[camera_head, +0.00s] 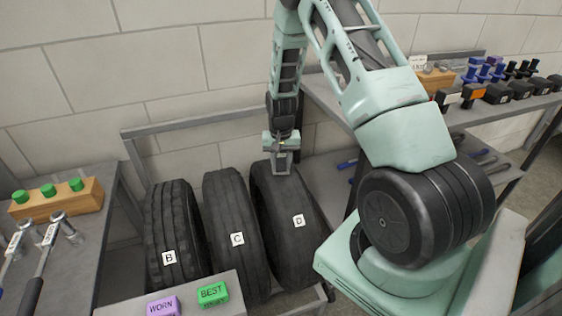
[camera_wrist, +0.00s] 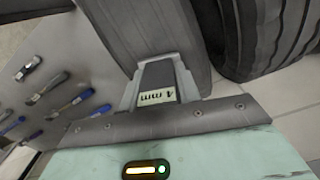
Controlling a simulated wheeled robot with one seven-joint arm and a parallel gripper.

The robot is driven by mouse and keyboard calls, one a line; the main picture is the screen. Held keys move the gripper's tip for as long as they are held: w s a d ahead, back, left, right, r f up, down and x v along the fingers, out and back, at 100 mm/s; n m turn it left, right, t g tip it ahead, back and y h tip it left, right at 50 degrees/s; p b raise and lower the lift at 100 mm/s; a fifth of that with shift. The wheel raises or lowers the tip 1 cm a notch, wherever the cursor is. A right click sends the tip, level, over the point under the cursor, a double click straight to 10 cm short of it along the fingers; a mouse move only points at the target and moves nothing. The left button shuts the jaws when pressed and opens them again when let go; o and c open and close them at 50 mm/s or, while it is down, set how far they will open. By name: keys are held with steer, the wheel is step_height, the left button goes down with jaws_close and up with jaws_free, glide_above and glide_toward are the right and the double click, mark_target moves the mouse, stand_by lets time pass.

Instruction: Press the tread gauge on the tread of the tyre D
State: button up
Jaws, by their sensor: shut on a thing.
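Tyre D (camera_head: 275,215) is a dark tyre with a white D label, standing at the right of a row in a metal rack. My gripper (camera_head: 282,168) is at the top of tyre D's tread, pointing down. In the wrist view my gripper (camera_wrist: 160,78) is shut on the tread gauge (camera_wrist: 157,74), a dark block with a pale display that seems to read "4 mm". The gauge's far end meets the tread of tyre D (camera_wrist: 150,28) in that view. The contact itself is hidden, so I cannot tell how firmly it presses.
Tyre C (camera_head: 235,210) and tyre B (camera_head: 172,220) stand to the left. A purple WORN block (camera_head: 163,306) and a green BEST block (camera_head: 213,294) lie on a grey surface in front. A shelf (camera_head: 330,100) with tools is at right, a bench (camera_head: 75,240) at left.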

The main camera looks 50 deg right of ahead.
steer(key=shift+f, duration=0.65)
stand_by(1.9)
steer(key=shift+r, duration=0.1)
steer(key=shift+r+p, duration=2.1)
steer(key=shift+r, duration=0.95)
steer(key=shift+a, duration=0.1)
